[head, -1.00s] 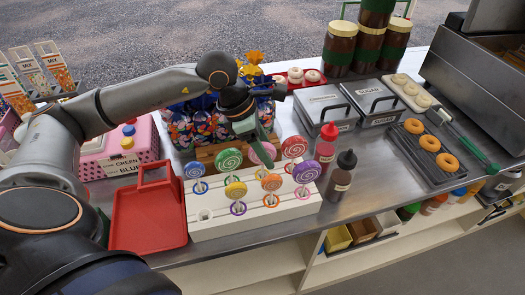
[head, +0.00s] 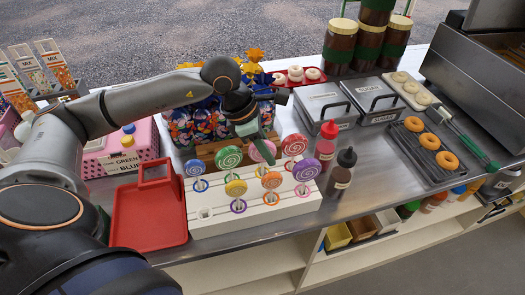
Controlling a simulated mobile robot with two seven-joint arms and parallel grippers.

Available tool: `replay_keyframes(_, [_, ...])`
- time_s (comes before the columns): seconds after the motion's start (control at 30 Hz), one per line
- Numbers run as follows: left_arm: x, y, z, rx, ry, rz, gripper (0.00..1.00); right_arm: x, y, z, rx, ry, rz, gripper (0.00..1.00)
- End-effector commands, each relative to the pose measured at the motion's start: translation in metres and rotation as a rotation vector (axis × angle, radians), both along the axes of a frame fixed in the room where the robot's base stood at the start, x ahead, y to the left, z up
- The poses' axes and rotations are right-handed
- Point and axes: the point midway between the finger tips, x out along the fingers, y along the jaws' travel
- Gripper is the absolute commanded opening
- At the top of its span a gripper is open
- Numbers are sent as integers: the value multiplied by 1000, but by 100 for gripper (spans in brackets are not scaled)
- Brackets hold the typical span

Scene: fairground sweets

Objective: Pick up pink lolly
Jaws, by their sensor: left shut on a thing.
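The pink lolly (head: 257,156) stands in the back row of the white lolly stand (head: 213,226), between a green swirl lolly (head: 228,157) and a red one (head: 294,145). My left gripper (head: 264,150) reaches down from behind and is shut on the pink lolly, its green fingers covering part of the disc. The lolly looks upright and still at the stand. Its stick is partly hidden by the orange lolly (head: 271,180) in front. My right gripper is not in view.
Blue, yellow and purple lollies crowd the same stand. A red tray (head: 147,215) lies to its left. A red bottle (head: 326,146) and a dark bottle (head: 341,174) stand close on the right. Wrapped sweets (head: 183,127) are behind. Bare steel counter shows right of the bottles.

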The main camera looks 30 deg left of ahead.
Motion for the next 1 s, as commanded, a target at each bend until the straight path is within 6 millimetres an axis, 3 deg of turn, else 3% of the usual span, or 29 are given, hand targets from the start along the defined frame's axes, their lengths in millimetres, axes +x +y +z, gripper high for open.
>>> replay_keyframes(0.57, [0,0,2,0,-1,0,0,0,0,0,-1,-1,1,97])
replay_keyframes(0.73, [1,0,23,-1,-6,1,0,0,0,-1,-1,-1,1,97])
replay_keyframes(1.0, [1,0,78,-2,-6,0,0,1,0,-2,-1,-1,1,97])
